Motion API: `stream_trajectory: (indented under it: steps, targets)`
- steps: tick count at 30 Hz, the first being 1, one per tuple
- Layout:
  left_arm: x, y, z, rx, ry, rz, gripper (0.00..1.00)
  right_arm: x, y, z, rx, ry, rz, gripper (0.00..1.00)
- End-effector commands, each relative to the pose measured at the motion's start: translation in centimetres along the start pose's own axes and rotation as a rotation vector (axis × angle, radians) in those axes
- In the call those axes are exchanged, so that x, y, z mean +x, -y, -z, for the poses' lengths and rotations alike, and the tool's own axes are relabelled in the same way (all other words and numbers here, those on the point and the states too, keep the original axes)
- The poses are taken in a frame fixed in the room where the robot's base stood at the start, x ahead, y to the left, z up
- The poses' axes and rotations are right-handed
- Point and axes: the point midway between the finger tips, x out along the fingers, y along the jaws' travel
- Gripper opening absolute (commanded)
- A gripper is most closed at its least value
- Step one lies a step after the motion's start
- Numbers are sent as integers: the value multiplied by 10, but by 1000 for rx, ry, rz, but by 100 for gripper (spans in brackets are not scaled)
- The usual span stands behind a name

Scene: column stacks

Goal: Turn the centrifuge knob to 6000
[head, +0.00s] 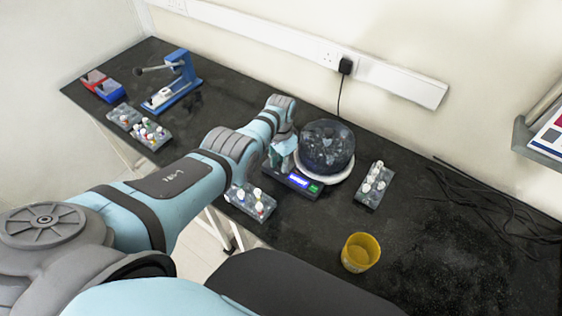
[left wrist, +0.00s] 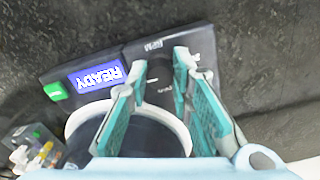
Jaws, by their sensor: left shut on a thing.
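The centrifuge has a clear domed lid (head: 326,147) with a white rim and a dark control panel (head: 307,195) in front. Its lit blue display (head: 298,181) reads READY, upside down in the left wrist view (left wrist: 97,77), next to a green button (left wrist: 54,91). My left gripper (head: 281,160) reaches down onto the panel's left end. In the left wrist view, its teal-padded fingers (left wrist: 160,70) close around the knob beside the RPM marking. The knob is mostly hidden between the fingertips, so its pointer cannot be read. My right gripper is not in view.
A tube rack (head: 250,203) stands close in front of the panel, and another rack (head: 368,194) is right of the centrifuge. A yellow cup (head: 360,253) stands at the front. More racks, coloured boxes (head: 102,87) and a blue press (head: 183,75) are at the far left. Cables lie right.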

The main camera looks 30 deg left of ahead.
Motion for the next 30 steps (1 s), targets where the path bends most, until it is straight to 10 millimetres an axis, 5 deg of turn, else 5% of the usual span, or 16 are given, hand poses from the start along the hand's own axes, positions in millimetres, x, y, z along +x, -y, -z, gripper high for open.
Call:
stream_trajectory:
  steps: [8,9,12,23,30]
  targets:
    - [0,0,1,0,-2,0,0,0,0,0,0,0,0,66]
    - [0,0,1,0,-2,0,26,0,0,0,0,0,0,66]
    - [0,0,0,0,-2,0,40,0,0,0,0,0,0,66]
    - [-3,0,0,-2,-1,0,40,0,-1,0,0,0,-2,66]
    - [-44,1,2,-1,-7,3,40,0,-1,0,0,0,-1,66]
